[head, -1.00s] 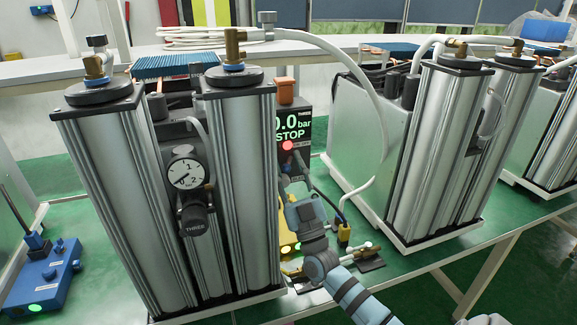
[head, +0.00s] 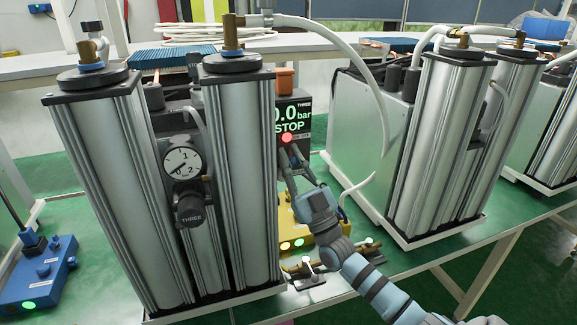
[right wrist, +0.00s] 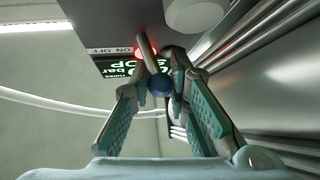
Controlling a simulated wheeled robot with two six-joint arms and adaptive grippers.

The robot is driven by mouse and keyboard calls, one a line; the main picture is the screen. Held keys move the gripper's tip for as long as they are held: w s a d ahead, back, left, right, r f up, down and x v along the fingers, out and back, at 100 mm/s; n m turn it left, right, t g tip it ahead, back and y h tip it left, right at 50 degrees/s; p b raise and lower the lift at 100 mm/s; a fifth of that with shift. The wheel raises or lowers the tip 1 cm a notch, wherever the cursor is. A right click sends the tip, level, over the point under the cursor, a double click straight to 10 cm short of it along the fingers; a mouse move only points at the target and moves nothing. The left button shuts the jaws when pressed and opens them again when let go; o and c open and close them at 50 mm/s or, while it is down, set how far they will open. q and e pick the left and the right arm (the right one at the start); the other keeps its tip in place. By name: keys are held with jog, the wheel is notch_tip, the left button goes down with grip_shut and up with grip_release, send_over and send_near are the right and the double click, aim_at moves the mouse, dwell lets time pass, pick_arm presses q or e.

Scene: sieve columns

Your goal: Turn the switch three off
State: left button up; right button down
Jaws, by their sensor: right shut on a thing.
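The unit-three control panel (head: 304,112) faces me behind the two front silver columns and reads "0.0 bar STOP". A red light (head: 286,138) glows at its lower edge. In the right wrist view, the switch lever (right wrist: 147,52) sticks out below the ON/OFF label and ends in a dark blue ball (right wrist: 159,85). My right gripper (head: 293,157) is at the switch, its fingers (right wrist: 155,91) on either side of the ball and shut on it. The lever is hidden by the fingers in the head view. My left gripper is not in view.
A gauge with a black knob marked THREE (head: 188,208) sits between the columns. A white hose (head: 350,62) arches right, towards another column unit (head: 440,150).

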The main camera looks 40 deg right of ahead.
jog(key=shift+s+d+n+g+y+b, duration=0.1)
jog(key=shift+d+n+g+y+b, duration=0.45)
jog(key=shift+n+g+y+b, duration=2.1)
jog(key=shift+s+d+n+g+y+b, duration=0.1)
jog(key=shift+d+n+g+y+b, duration=0.35)
jog(key=shift+y+b, duration=2.45)
jog(key=shift+s+d+n+g+y+b, duration=0.1)
jog(key=shift+d+n+g+y+b, duration=1.05)
jog(key=shift+y, duration=3.5)
jog(key=shift+a+r+n+g+p, duration=0.15)
jog(key=shift+a+n+g+p, duration=0.25)
jog(key=shift+n, duration=0.35)
jog(key=c, duration=1.6)
grip_release()
jog(key=shift+c, duration=0.2)
jog(key=shift+o, duration=0.2)
jog(key=shift+d, duration=0.15)
